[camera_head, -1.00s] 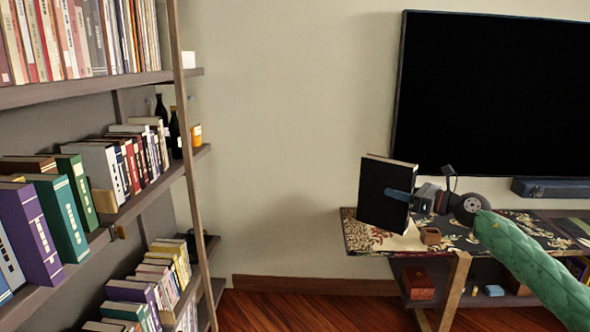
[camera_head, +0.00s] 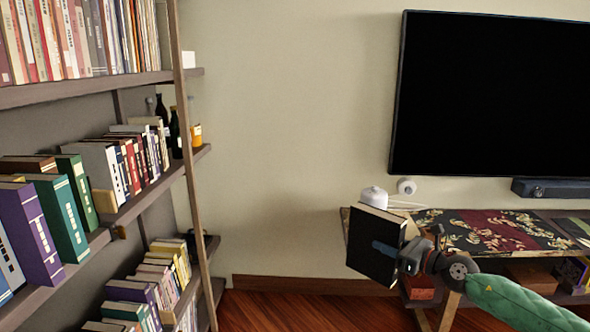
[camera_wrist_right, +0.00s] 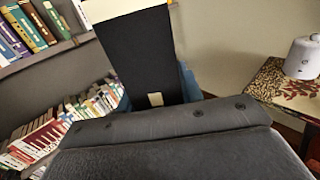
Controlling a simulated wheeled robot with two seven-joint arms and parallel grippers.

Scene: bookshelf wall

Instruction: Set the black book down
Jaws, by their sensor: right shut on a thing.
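The black book (camera_head: 371,262) is held upright and slightly tilted in my right gripper (camera_head: 386,250), in front of the left end of the low table. A blue finger lies across its cover, and its pale page edge shows along the top. In the right wrist view the black book (camera_wrist_right: 143,55) stands between the blue fingertips (camera_wrist_right: 155,90), with the bookshelf to its left. The gripper is shut on it. The book is clear of the shelf. My left gripper is not in view.
A tall bookshelf (camera_head: 122,215) full of books stands at the left. A low table (camera_head: 440,230) with a patterned cloth stands at the right, holding a white rounded container (camera_head: 374,197). A large TV (camera_head: 490,95) hangs above. Open floor (camera_head: 290,310) lies between shelf and table.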

